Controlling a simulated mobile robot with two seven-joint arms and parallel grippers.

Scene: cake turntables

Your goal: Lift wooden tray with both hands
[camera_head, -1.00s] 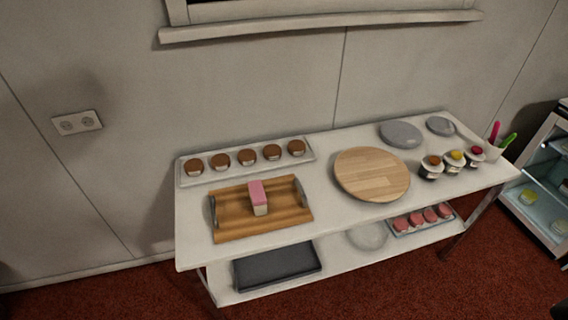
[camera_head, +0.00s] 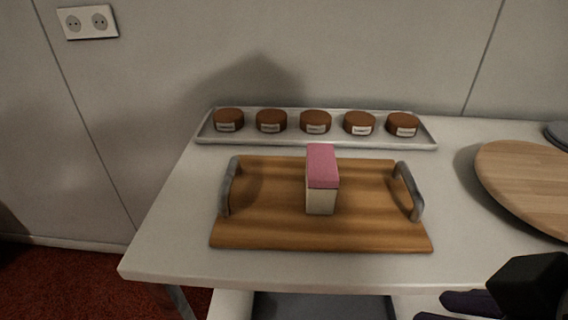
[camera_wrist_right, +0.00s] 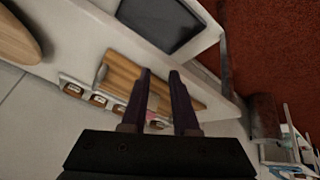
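The wooden tray (camera_head: 270,232) lies flat on the white table, with a grey handle at its left end (camera_head: 229,186) and another at its right end (camera_head: 409,191). A pink and cream block (camera_head: 321,180) stands upright on it. The tray also shows in the right wrist view (camera_wrist_right: 122,75), partly behind the fingers. My right gripper (camera_head: 459,309) is at the lower right in the head view, short of the table's front edge and apart from the tray. In the right wrist view its two dark fingers (camera_wrist_right: 160,78) are spread with nothing between them. My left gripper is not in view.
A white tray (camera_head: 206,131) with several brown-topped jars stands behind the wooden tray. A round wooden board (camera_head: 525,178) lies to the right. A dark tray (camera_head: 322,307) is on the shelf below. The table's left front area is clear.

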